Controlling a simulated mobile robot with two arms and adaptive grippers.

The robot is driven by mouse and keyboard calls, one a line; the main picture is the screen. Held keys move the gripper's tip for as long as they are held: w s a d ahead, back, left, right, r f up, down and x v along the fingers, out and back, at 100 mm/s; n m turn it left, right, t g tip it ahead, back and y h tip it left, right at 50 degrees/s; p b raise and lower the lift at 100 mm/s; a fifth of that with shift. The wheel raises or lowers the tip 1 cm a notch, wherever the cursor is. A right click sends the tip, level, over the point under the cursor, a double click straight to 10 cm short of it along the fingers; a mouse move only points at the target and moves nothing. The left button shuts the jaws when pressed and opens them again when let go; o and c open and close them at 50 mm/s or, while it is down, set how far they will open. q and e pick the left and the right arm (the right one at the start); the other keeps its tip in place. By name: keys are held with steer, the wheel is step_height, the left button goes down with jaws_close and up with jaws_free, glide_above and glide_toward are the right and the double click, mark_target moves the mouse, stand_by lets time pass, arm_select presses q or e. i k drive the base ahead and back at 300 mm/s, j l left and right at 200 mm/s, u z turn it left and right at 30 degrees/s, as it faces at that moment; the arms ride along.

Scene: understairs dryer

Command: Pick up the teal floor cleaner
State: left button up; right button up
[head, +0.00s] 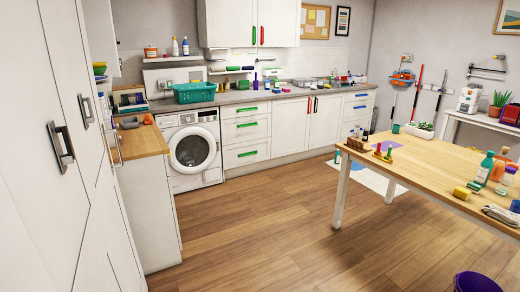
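A teal bottle (485,170), which looks like the floor cleaner, stands upright near the right end of the wooden table (425,165). Its label is too small to read. Other bottles stand close on its right, including one with an orange cap (506,181). A yellow block-like item (462,192) lies just in front of it. Neither of my grippers is in view.
Tall white cupboards (75,150) line the left side. A washing machine (193,150) and counter (285,95) run along the back. A purple bucket (476,283) stands on the floor at the lower right. The wooden floor (260,225) between is clear.

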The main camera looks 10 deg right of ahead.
mark_target(337, 155)
steer(key=i+l, duration=0.25)
steer(key=l, duration=0.2)
steer(key=i+l+z, duration=0.15)
steer(key=i+l, duration=0.15)
steer(key=l, duration=0.2)
steer(key=i+l, duration=0.25)
steer(key=l, duration=0.2)
steer(key=i+l+u, duration=0.15)
steer(key=i, duration=0.3)
steer(key=i+l+u, duration=0.1)
steer(key=i, duration=0.35)
steer(key=i+l+u, duration=0.15)
steer(key=i, duration=0.3)
steer(key=i+z, duration=0.15)
steer(key=i, duration=0.6)
steer(key=i+j+z, duration=0.15)
steer(key=i, duration=0.55)
